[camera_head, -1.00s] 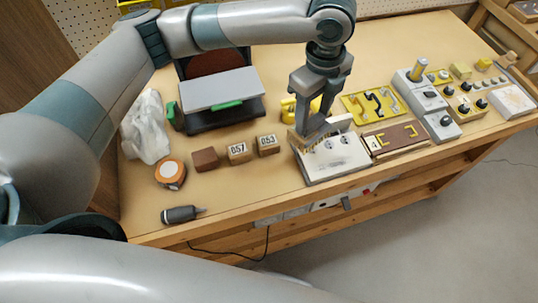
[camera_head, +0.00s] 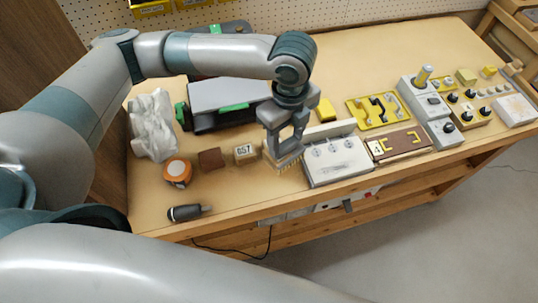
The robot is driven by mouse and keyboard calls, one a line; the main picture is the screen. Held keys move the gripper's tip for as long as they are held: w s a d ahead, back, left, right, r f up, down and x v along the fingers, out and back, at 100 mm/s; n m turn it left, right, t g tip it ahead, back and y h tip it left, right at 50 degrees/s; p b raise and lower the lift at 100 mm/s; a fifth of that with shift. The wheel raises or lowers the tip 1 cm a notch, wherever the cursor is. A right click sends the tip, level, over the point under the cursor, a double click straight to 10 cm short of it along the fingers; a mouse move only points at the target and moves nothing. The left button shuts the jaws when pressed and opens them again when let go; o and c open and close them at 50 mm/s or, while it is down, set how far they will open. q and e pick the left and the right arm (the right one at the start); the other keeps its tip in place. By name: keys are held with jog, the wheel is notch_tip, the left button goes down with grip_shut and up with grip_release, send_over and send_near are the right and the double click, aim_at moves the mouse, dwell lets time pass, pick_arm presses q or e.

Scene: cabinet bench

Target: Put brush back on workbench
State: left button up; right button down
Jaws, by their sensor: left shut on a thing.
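My left gripper (camera_head: 283,147) is shut on the brush (camera_head: 290,163), whose pale bristles point down. The brush is over or on the bench front, just left of the white panel with round fittings (camera_head: 335,160). I cannot tell whether the bristles touch the wood. The workbench (camera_head: 240,190) has a bare strip along its front edge. My right gripper is not in view.
Left of the brush are a block marked 057 (camera_head: 246,153), a brown block (camera_head: 211,159), an orange tape roll (camera_head: 177,172) and a dark screwdriver-like tool (camera_head: 187,213). To the right are a brown panel (camera_head: 400,143) and grey switch boxes (camera_head: 443,130).

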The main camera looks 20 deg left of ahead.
aim_at(269, 155)
pick_arm(q)
jog(key=s+a+f, duration=0.1)
jog(key=s+a+f+p, duration=0.1)
jog(key=s+a, duration=0.1)
jog(key=shift+a+f, duration=0.15)
jog(key=shift+f, duration=0.15)
jog(key=shift+w, duration=0.1)
jog(key=shift+f+p, duration=0.45)
jog(key=shift+f, duration=1.6)
jog(key=o, duration=0.9)
jog(key=shift+r, duration=0.15)
